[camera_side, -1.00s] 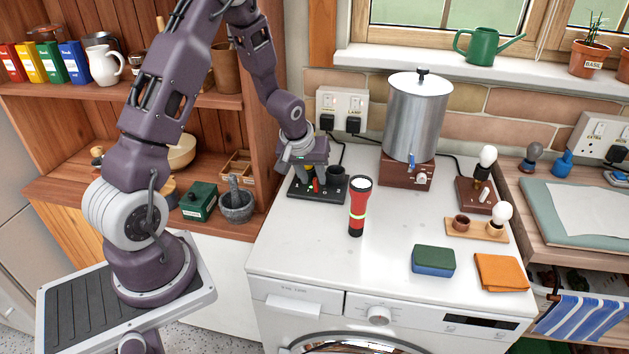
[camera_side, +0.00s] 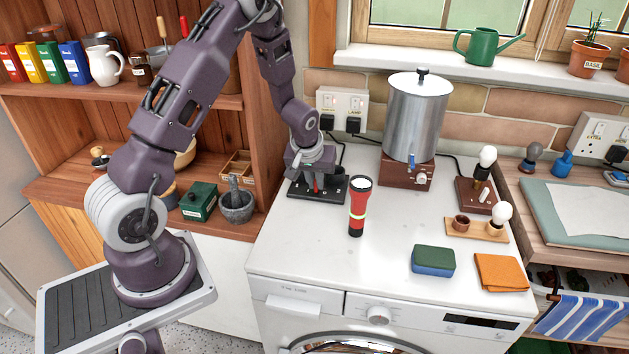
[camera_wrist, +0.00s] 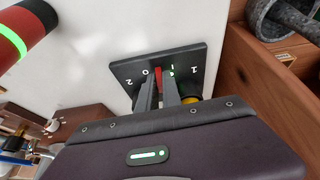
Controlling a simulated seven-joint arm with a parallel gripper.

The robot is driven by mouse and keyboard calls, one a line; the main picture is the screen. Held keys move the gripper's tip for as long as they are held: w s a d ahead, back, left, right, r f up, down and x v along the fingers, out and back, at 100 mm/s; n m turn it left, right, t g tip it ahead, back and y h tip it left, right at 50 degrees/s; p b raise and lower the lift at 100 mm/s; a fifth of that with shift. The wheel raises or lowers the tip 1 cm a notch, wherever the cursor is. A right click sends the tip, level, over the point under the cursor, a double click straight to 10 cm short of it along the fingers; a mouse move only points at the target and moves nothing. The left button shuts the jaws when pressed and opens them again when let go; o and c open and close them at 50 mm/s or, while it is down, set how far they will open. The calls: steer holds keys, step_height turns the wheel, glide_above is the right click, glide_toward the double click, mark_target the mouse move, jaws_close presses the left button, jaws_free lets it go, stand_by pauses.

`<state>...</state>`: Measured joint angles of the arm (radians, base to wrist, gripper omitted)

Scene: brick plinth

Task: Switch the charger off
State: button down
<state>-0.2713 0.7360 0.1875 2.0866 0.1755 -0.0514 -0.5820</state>
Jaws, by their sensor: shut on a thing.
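The charger is a dark plate (camera_side: 335,194) on the white worktop, left of the red torch (camera_side: 357,208). In the wrist view the plate (camera_wrist: 180,56) bears the marks 2, 0 and 1 and a lit green mark between 0 and 1. A red lever (camera_wrist: 158,76) stands up close to the 0. My gripper (camera_side: 316,184) is low over the plate, shut on the lever; its fingers (camera_wrist: 160,90) hide part of it. The lever's exact setting is hard to tell. A dark round part shows behind the fingers on the plate.
The torch stands upright just right of the plate. Wall sockets (camera_side: 342,103) with black plugs are behind, and a metal urn (camera_side: 416,115) stands back right. A wooden shelf side (camera_side: 262,115) rises close on the left.

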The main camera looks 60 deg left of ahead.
steer(key=shift+w+d+g+y, duration=0.15)
steer(key=shift+d+g+y, duration=0.05)
steer(key=shift+g+y, duration=0.5)
steer(key=c, duration=1.5)
jaws_free()
steer(key=v, duration=0.7)
steer(key=shift+r, duration=0.1)
